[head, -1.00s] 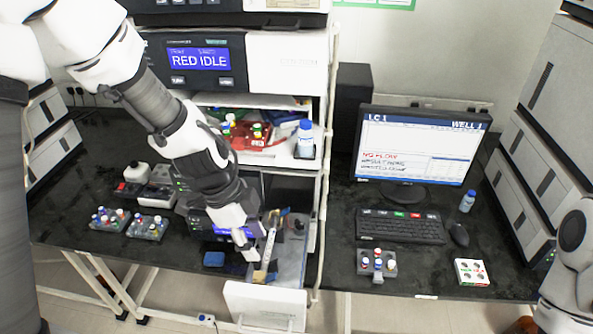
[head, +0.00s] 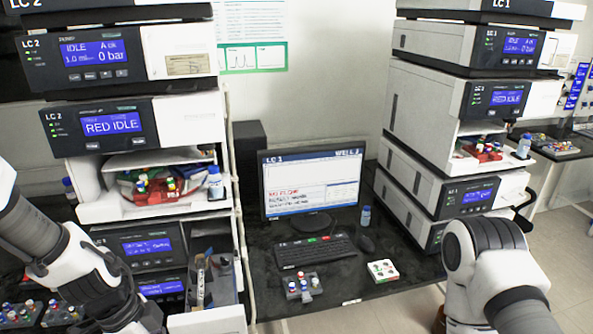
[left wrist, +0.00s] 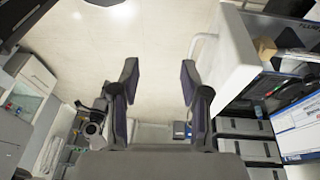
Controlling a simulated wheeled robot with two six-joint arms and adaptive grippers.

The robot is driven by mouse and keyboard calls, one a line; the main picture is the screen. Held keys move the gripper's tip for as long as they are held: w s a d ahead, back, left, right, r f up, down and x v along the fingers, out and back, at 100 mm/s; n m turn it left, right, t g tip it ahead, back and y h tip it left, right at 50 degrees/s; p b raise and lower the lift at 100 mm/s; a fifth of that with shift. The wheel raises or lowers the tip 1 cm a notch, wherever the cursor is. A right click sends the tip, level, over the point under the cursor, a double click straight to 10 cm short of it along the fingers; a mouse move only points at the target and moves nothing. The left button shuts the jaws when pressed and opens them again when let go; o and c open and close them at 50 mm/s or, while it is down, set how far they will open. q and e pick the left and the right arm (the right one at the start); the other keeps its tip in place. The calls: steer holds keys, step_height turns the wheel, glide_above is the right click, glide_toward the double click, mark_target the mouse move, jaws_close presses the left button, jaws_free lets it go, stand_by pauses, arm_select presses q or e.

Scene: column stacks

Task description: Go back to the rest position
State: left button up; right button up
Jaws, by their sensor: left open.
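My left gripper (left wrist: 158,85) is open in the left wrist view. Nothing is between its fingers, and pale floor shows behind them. In the head view my left arm comes in at the lower left; its gripper is hidden below the picture edge. My right arm stands at the lower right of the head view, bent, with its gripper out of view.
An open drawer (head: 207,320) juts from the LC 2 stack beside my left arm. A monitor (head: 312,185), keyboard (head: 315,250), vial rack (head: 302,288) and white vial box (head: 382,271) stand on the dark bench. The LC 1 stack (head: 418,110) rises at the right.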

arm_select(q)
steer(key=s+d+f+n+g+h+b, duration=0.1)
steer(key=s+d+f+n+b, duration=0.25)
steer(key=s+f, duration=0.45)
steer(key=s+d+f+n+g+h+b, duration=0.1)
steer(key=s+d+f+n+g+b, duration=0.25)
steer(key=f, duration=0.85)
steer(key=s+d+f+n+h+b, duration=0.1)
steer(key=s+f+n+b, duration=0.35)
steer(key=f, duration=0.55)
steer(key=w+a+f+n+t+y, duration=0.1)
steer(key=a+f+n+t+y, duration=0.3)
steer(key=a, duration=0.6)
step_height(320, 180, down, 3)
steer(key=shift+w+r+y, duration=0.15)
steer(key=shift+w+y, duration=0.2)
steer(key=shift+y, duration=0.75)
steer(key=shift+t, duration=0.25)
